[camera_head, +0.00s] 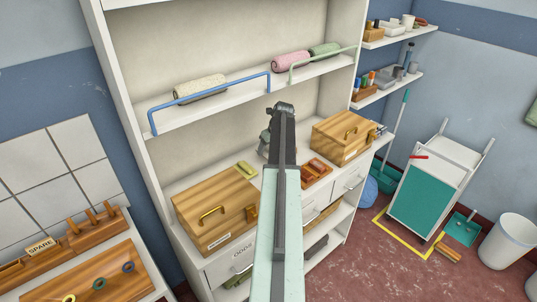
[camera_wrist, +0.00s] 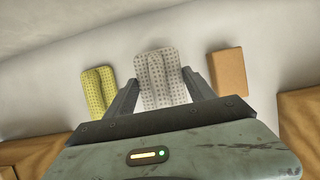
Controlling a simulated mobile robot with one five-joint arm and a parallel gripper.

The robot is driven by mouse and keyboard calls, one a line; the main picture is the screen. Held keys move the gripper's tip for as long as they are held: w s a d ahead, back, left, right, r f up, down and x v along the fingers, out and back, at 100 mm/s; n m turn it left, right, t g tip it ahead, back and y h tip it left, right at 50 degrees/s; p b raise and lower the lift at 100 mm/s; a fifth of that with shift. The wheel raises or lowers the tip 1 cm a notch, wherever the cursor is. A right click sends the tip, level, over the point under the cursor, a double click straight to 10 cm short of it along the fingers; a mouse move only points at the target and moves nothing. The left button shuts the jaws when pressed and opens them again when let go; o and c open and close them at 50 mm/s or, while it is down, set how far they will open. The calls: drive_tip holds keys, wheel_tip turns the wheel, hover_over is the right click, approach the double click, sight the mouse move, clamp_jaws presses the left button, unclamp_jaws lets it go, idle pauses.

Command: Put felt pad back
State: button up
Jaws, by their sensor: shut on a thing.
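A pale grey dotted pad (camera_wrist: 163,92), which looks like the felt pad, lies between the fingers of my gripper (camera_wrist: 160,77) in the wrist view. My gripper is shut on it. The pad's near end is hidden behind the gripper body. A yellow dotted pad (camera_wrist: 98,92) lies to its left and a plain tan block (camera_wrist: 229,71) to its right, both apart from the fingers.
Wooden boxes with handles stand on the counter, left (camera_head: 213,213) and right (camera_head: 342,138). Red-brown items (camera_head: 316,170) lie right of my arm. A teal-fronted cart (camera_head: 425,195) stands at right.

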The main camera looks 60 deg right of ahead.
drive_tip(key=f+b, duration=0.4)
drive_tip(key=shift+w+d, duration=0.25)
drive_tip(key=shift+d, duration=0.05)
drive_tip(key=shift+r, duration=0.25)
drive_tip(key=shift+f, duration=0.15)
drive_tip(key=o, duration=1.2)
drive_tip(key=shift+r+p, duration=0.3)
drive_tip(key=shift+p, duration=0.1)
drive_tip(key=p+v, duration=1.1)
drive_tip(key=v, duration=0.1)
drive_tip(key=shift+f, duration=0.1)
